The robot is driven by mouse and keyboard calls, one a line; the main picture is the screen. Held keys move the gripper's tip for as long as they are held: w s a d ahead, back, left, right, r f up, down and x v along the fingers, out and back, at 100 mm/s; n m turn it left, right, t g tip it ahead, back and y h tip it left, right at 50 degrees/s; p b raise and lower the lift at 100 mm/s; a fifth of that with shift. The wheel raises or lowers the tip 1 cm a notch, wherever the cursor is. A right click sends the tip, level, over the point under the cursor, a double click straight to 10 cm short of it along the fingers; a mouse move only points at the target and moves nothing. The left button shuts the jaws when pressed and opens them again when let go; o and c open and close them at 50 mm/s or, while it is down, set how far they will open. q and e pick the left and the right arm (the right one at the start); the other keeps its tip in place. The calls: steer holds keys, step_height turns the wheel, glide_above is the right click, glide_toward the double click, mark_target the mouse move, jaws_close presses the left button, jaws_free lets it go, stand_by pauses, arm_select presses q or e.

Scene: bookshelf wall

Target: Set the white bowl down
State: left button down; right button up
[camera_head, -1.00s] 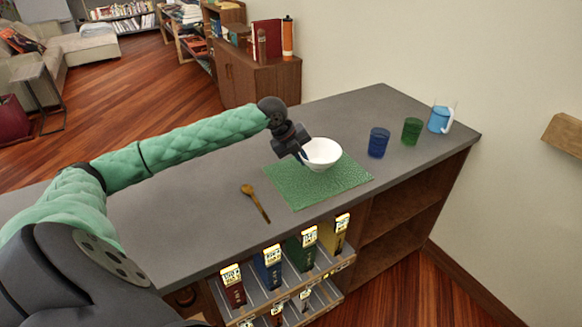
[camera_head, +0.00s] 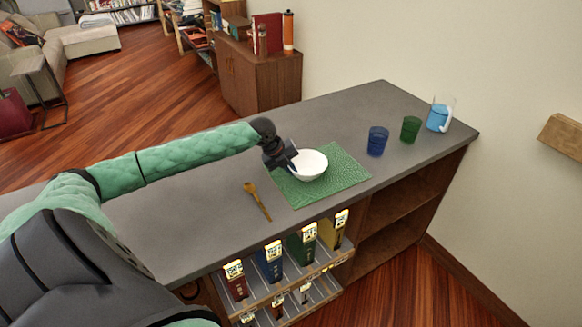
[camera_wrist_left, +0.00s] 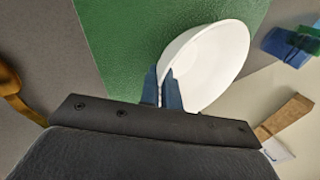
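The white bowl (camera_head: 309,165) is upright over the green mat (camera_head: 345,174) on the grey counter. It also shows in the left wrist view (camera_wrist_left: 215,62). My left gripper (camera_head: 291,156) is at the bowl's left side. In the left wrist view its two blue fingertips (camera_wrist_left: 161,88) pinch the near rim, one on each side of the wall. The bowl is very low over the mat; I cannot tell whether its base touches. My right gripper is not in view.
A wooden spoon (camera_head: 257,201) lies left of the mat. A blue cup (camera_head: 377,141), a green cup (camera_head: 410,129) and a pitcher of blue liquid (camera_head: 439,116) stand to the right. Boxes (camera_head: 272,262) stand on racks below the front edge. The counter behind the mat is clear.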

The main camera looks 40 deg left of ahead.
arm_select(q)
steer(key=c, duration=2.1)
jaws_free()
steer(key=shift+f, duration=0.1)
steer(key=o, duration=0.5)
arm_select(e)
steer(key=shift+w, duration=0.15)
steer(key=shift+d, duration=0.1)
